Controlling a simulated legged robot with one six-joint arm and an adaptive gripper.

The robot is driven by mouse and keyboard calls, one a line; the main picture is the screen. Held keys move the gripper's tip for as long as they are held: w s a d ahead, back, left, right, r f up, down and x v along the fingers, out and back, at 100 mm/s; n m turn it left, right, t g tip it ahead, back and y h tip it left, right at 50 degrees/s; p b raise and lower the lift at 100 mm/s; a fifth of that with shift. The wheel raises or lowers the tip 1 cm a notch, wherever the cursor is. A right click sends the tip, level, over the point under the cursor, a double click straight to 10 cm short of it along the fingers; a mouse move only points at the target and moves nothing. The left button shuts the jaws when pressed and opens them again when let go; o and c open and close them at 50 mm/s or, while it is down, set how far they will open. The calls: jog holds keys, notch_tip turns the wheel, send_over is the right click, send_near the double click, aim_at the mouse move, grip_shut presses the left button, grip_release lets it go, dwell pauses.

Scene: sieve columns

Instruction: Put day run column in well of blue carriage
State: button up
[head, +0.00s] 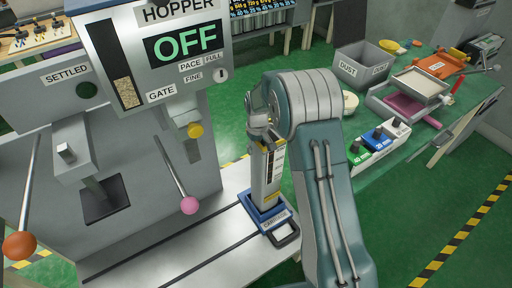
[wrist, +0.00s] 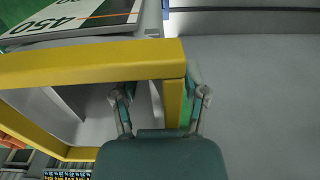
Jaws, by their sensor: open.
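A tall grey column (head: 266,178) with a dark scale and labels stands upright in the blue carriage (head: 255,212). Its base appears to be inside the carriage's well; the well floor is hidden. I cannot read whether its label is day run. In the wrist view my gripper (wrist: 161,94) is open. A yellow frame (wrist: 95,62) with a hollow grey inside is close in front of it, and one yellow bar passes between the fingers. In the head view my arm hides most of the gripper, which is near the column's top.
The hopper machine (head: 150,65) reads OFF, with levers ending in an orange knob (head: 20,245) and a pink knob (head: 189,205). A green bench at right holds a dust bin (head: 362,72), trays and a colored block rack (head: 378,142). Green floor lies between.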

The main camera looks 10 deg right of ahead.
jog(key=s+d+r+t, duration=0.1)
jog(key=s+r, duration=0.2)
jog(key=r, duration=0.7)
jog(key=s+r, duration=0.3)
jog(key=r, duration=0.7)
jog(key=s+d+r+m+t, duration=0.2)
jog(key=s+r, duration=0.5)
jog(key=s, duration=0.2)
jog(key=s+d+m+t, duration=0.1)
jog(key=s+m+t, duration=0.1)
jog(key=s, duration=1.6)
jog(key=shift+s+r+t, duration=0.15)
jog(key=shift+s+t, duration=0.1)
jog(key=shift+t, duration=0.05)
jog(key=shift+d, duration=0.1)
